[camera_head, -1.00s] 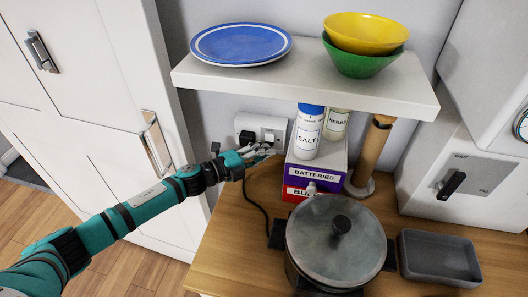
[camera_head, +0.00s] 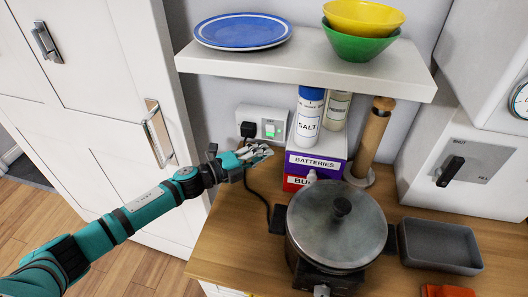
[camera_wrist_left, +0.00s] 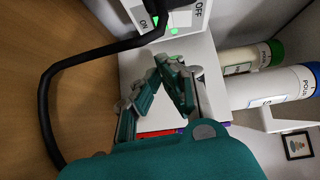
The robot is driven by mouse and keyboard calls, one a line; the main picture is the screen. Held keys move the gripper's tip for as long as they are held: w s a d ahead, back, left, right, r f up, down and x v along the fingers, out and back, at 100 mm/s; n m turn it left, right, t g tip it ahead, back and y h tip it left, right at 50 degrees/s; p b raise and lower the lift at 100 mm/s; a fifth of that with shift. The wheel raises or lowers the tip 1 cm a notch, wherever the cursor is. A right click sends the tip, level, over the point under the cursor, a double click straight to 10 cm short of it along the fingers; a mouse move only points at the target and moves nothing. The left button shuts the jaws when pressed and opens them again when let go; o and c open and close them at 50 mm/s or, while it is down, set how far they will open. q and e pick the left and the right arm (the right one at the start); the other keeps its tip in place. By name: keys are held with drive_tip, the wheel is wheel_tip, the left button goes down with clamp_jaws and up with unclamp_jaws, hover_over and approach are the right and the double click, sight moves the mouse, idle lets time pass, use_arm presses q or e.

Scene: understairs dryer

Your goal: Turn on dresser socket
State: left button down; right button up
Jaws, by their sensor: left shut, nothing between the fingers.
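The white wall socket (camera_head: 250,115) is on the wall below the shelf, with a black plug (camera_head: 248,130) in its left side. Its right side shows a bright green patch (camera_head: 271,129) at the switch. In the left wrist view the socket (camera_wrist_left: 143,14) is at the top, with "ON" and "OFF" lettering and green lit spots. My left gripper (camera_head: 264,151) is just below and in front of the socket, apart from it. Its fingers (camera_wrist_left: 172,66) are shut and empty. My right gripper is in neither view.
A black cable (camera_head: 262,199) runs down from the plug. Right of my gripper are a batteries box (camera_head: 315,164), a salt container (camera_head: 308,126) and a lidded pot (camera_head: 335,235). A grey tray (camera_head: 440,245) is at right.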

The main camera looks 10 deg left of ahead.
use_arm(q)
drive_tip(key=v, duration=0.2)
drive_tip(key=b+v, duration=0.1)
drive_tip(key=v, duration=0.1)
drive_tip(key=shift+s+f, duration=0.2)
drive_tip(key=shift+f, duration=0.2)
drive_tip(key=v, duration=0.1)
drive_tip(key=b+v, duration=0.1)
drive_tip(key=v, duration=0.3)
drive_tip(key=shift+w+f+b, duration=0.1)
drive_tip(key=shift+f+b, duration=0.2)
drive_tip(key=shift+b, duration=0.05)
drive_tip(key=shift+s+a, duration=0.2)
drive_tip(key=shift+s, duration=0.05)
drive_tip(key=shift+a, duration=0.1)
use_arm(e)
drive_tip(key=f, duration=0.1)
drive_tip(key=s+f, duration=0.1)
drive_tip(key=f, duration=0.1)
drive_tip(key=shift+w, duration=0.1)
